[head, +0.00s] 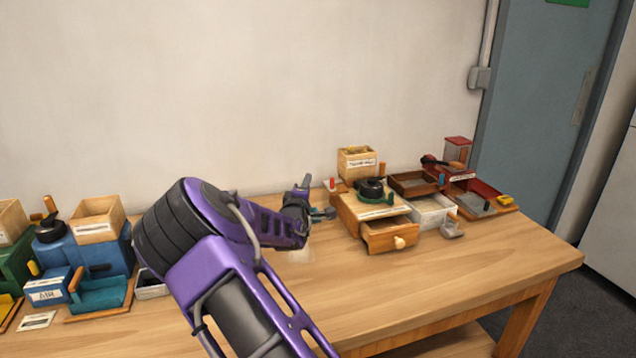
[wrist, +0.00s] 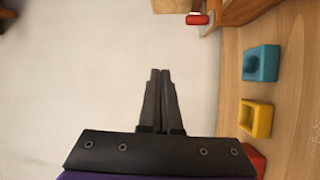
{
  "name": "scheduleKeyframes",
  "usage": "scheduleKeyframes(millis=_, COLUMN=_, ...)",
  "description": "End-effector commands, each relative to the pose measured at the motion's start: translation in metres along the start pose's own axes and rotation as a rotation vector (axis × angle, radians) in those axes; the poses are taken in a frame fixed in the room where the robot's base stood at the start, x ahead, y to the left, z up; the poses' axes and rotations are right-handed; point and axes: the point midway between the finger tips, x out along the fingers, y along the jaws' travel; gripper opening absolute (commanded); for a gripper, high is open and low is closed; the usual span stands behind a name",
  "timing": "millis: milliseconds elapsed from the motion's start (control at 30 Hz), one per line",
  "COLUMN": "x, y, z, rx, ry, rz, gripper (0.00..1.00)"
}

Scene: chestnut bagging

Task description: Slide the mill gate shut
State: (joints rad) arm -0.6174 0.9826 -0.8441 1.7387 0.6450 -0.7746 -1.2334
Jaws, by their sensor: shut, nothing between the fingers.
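The wooden mill (head: 372,207) stands on the table right of my gripper. It has a black round top and a front drawer (head: 390,236) pulled partly out. A small red-ended piece (head: 332,184) shows at its left rear. A red-tipped piece on a light strip (wrist: 197,19) also shows in the wrist view, beside a wooden part (wrist: 245,10). I cannot tell for sure that this is the gate or how far it is open. My gripper (wrist: 161,72) is shut and empty. It is apart from the red piece. In the head view my arm partly hides it (head: 306,181).
Trays and boxes (head: 432,211) crowd the mill's right side. Blue and green machines (head: 100,255) stand at the left. The front right tabletop (head: 470,270) is clear.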

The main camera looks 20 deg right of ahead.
Motion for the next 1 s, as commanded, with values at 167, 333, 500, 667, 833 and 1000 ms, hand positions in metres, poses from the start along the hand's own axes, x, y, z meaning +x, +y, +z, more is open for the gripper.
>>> scheduleKeyframes(millis=167, x=0.001, y=-0.049, z=0.007, rx=-0.101, ry=-0.004, rz=-0.054, gripper=0.0)
scheduleKeyframes(millis=333, x=0.014, y=-0.054, z=0.008, rx=-0.11, ry=-0.004, rz=-0.058, gripper=0.0)
scheduleKeyframes(millis=500, x=0.043, y=-0.056, z=0.009, rx=-0.11, ry=-0.004, rz=-0.058, gripper=0.0)
scheduleKeyframes(millis=667, x=0.07, y=-0.057, z=0.008, rx=-0.109, ry=-0.003, rz=-0.057, gripper=0.0)
scheduleKeyframes(millis=833, x=0.092, y=-0.058, z=0.008, rx=-0.108, ry=-0.003, rz=-0.058, gripper=0.0)
scheduleKeyframes(millis=1000, x=0.095, y=-0.055, z=0.022, rx=-0.108, ry=-0.007, rz=-0.06, gripper=0.0)
